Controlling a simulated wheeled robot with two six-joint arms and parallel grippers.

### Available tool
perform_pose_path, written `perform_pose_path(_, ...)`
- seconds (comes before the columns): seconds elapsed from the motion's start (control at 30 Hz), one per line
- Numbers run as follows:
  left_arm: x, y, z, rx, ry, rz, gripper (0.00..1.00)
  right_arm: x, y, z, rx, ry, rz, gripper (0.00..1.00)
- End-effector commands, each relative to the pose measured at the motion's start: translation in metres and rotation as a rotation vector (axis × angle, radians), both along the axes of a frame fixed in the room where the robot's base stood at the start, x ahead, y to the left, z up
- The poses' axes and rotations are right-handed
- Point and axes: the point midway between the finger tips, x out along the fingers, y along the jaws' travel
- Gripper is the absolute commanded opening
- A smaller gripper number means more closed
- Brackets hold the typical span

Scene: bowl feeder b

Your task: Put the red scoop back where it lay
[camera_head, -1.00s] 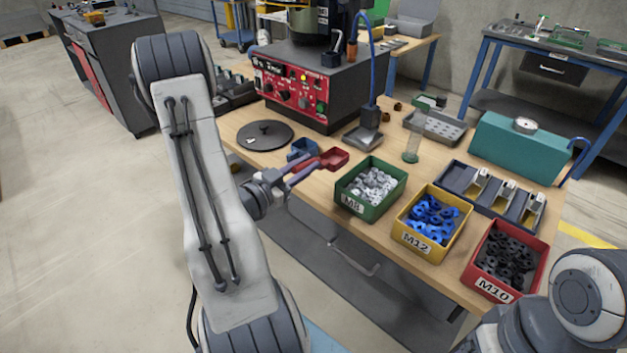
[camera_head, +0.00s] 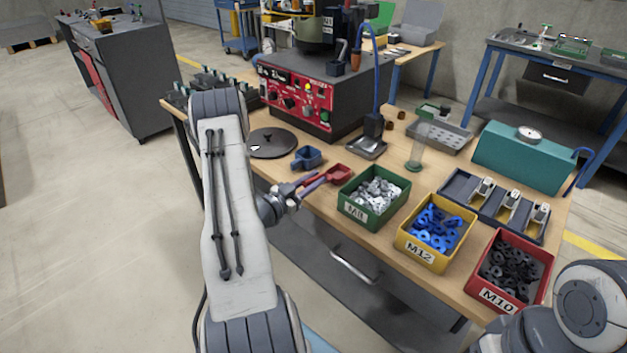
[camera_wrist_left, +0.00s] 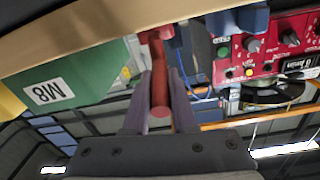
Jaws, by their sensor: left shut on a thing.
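The red scoop (camera_head: 339,173) is at the front left part of the table, just left of the green M8 bin. My left gripper (camera_head: 318,180) is shut on its handle; in the left wrist view the red handle (camera_wrist_left: 159,85) sits between the two fingers (camera_wrist_left: 160,100). The scoop's bowl points away from my gripper. I cannot tell whether the scoop touches the table top. A blue scoop (camera_head: 307,157) lies just behind it. My right gripper is not in view; only part of my right arm shows at the lower right.
A green M8 bin (camera_head: 349,209) of grey parts is close to the right, with yellow M12 (camera_head: 414,250) and red M10 (camera_head: 497,298) bins beyond. A dark round lid (camera_head: 271,142) lies behind left. The red-fronted feeder (camera_head: 297,97) stands at the back.

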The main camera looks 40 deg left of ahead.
Motion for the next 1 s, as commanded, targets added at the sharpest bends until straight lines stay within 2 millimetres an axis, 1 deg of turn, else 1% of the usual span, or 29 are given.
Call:
perform_pose_path(0.1, 0.000, 0.000, 0.001, 0.001, -0.002, 0.000, 0.00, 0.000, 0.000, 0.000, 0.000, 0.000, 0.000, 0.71)
perform_pose_path(0.23, 0.000, 0.000, -0.004, 0.001, -0.001, 0.000, 0.00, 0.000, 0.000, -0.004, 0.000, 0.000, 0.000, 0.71)
perform_pose_path(0.27, 0.000, 0.000, -0.003, 0.000, 0.000, 0.000, 0.32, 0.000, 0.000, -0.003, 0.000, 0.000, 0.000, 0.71)
perform_pose_path(0.3, 0.000, 0.000, -0.002, 0.000, 0.000, 0.000, 0.47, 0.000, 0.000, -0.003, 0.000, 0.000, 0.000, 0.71)
perform_pose_path(0.33, 0.000, 0.000, -0.002, 0.000, 0.000, 0.000, 0.55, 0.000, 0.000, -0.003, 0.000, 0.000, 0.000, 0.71)
perform_pose_path(0.6, 0.000, 0.000, -0.002, 0.000, 0.000, 0.000, 0.55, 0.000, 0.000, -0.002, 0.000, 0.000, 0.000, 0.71)
perform_pose_path(0.73, -0.002, 0.001, 0.002, 0.000, 0.000, 0.001, 0.55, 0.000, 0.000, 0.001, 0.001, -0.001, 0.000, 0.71)
perform_pose_path(0.87, -0.022, 0.004, -0.001, -0.001, 0.002, 0.005, 0.55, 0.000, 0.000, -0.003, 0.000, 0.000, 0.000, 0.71)
perform_pose_path(1.0, -0.052, 0.009, -0.002, -0.001, 0.001, 0.007, 0.55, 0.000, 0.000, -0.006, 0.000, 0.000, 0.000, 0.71)
